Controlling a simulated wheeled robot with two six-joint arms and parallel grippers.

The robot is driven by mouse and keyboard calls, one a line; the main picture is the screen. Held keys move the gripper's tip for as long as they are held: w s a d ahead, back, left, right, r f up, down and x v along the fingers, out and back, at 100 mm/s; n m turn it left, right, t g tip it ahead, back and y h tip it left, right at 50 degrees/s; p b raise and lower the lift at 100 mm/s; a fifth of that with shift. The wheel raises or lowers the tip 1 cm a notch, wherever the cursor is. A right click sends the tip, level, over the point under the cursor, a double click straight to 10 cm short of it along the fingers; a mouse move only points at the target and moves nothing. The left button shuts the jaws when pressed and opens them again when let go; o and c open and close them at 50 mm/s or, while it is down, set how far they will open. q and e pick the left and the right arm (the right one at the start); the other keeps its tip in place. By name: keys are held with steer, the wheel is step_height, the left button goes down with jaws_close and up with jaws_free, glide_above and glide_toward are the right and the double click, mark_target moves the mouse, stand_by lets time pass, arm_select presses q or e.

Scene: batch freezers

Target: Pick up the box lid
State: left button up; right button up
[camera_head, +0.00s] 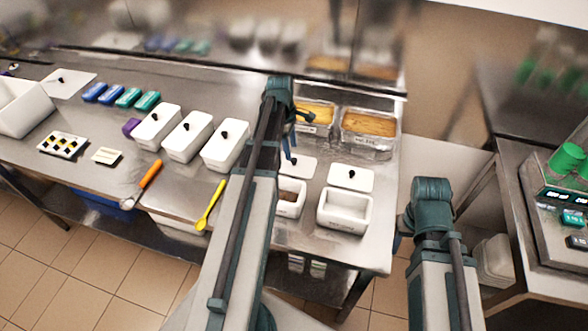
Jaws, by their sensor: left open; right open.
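Two white box lids with black knobs lie on the steel table: one lid (352,178) lies flat behind an open white box (344,210), and another lid (303,167) lies left of it behind a second open white box (291,197), partly hidden by my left arm. My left gripper (291,150) points down above the left one of these lids. It is open and looks empty; whether it touches the lid's knob is not clear. My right arm stands at the right, beyond the table's right edge, and its gripper is not visible.
Several lidded white boxes (187,136) stand left of my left arm. Steel pans with orange-brown contents (369,125) stand behind the lids. A yellow spoon (210,206) and an orange-handled tool (142,184) lie near the front edge. A scale (562,205) is far right.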

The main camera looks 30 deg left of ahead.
mark_target(294, 159)
arm_select(q)
steer(key=f+b, duration=0.5)
steer(key=shift+w+d+f, duration=0.1)
steer(key=shift+w+d, duration=0.2)
steer(key=shift+d, duration=0.05)
jaws_close()
